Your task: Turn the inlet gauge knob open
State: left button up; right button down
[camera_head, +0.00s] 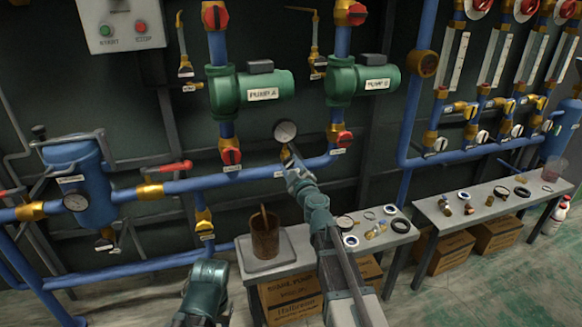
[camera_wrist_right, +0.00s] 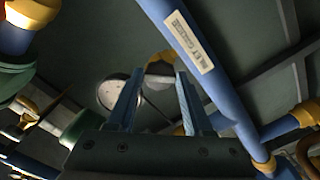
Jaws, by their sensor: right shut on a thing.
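The inlet gauge (camera_head: 285,131), a round white dial, stands above the blue pipe in the middle of the head view. It also shows in the right wrist view (camera_wrist_right: 115,94), partly behind a finger. My right gripper (camera_head: 289,158) reaches up to the brass part just below the dial. In the right wrist view its two fingers (camera_wrist_right: 158,90) are shut on the inlet gauge knob, which is mostly hidden; brass (camera_wrist_right: 160,70) shows between and beyond the tips. My left gripper (camera_head: 207,285) is low in the head view, away from the gauge; its fingers are unclear.
The blue pipe (camera_head: 255,174) runs beside the gauge; its label (camera_wrist_right: 190,42) shows in the right wrist view. A red valve handle (camera_head: 231,156) is to the left, another (camera_head: 344,138) to the right. A table (camera_head: 302,252) with a rusty can (camera_head: 265,236) stands below.

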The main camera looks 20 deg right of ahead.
jog(key=shift+s, duration=0.1)
jog(key=n, duration=0.4)
jog(key=shift+n, duration=0.3)
jog(key=shift+c, duration=2.1)
grip_release()
jog(key=s, duration=0.7)
jog(key=shift+d, duration=0.15)
